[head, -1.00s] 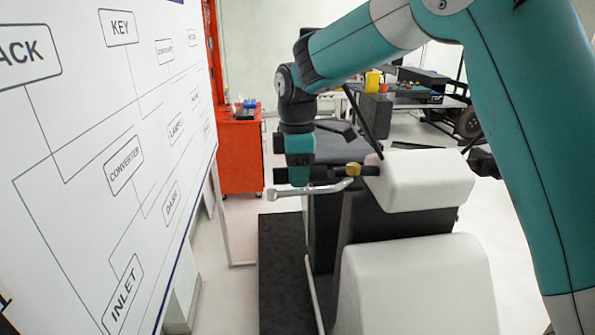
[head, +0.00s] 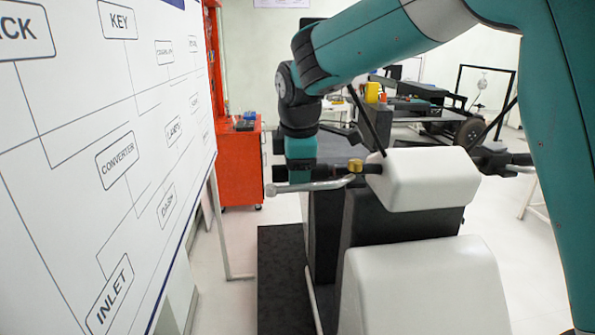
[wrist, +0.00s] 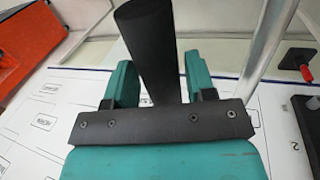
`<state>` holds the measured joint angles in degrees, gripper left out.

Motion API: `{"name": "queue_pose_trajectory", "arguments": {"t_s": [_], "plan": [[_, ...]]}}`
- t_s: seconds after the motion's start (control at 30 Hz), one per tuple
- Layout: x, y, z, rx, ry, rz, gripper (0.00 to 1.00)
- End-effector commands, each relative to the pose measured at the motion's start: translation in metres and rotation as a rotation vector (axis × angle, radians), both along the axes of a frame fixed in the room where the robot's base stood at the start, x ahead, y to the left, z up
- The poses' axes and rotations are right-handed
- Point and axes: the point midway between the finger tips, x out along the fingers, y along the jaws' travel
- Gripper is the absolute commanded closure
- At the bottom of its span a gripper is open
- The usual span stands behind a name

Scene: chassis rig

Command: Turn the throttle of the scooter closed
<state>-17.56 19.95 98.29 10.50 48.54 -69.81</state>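The scooter's throttle is a black grip (wrist: 152,45) at the left end of the handlebar, inboard of which sits a brass-coloured collar (head: 355,166). In the head view my gripper (head: 300,175) hangs straight down over the grip and hides much of it. In the wrist view my teal fingers (wrist: 160,80) stand on either side of the grip. Thin light gaps show between the grip and the fingers, so the gripper looks open around it. A silver brake lever (head: 312,186) runs just in front of the grip. It also shows in the wrist view (wrist: 266,45).
The white scooter front (head: 430,180) stands right of my gripper. A large white diagram board (head: 75,160) fills the left side. A red tool cabinet (head: 240,165) stands behind. Benches with equipment are at the back right.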

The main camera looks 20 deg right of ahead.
Motion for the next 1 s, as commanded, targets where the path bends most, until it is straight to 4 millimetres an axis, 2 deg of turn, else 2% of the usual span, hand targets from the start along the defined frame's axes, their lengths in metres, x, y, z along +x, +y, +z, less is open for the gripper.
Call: {"name": "queue_pose_trajectory", "arguments": {"t_s": [0.33,0.47,0.57,1.0], "plan": [[0.000,0.000,0.001,0.000,0.000,0.001,0.37],[-0.002,0.001,0.012,0.001,-0.004,0.001,0.37],[-0.007,0.002,0.030,0.002,-0.005,0.002,0.37],[-0.034,0.008,0.138,0.002,-0.003,0.003,0.37]]}}
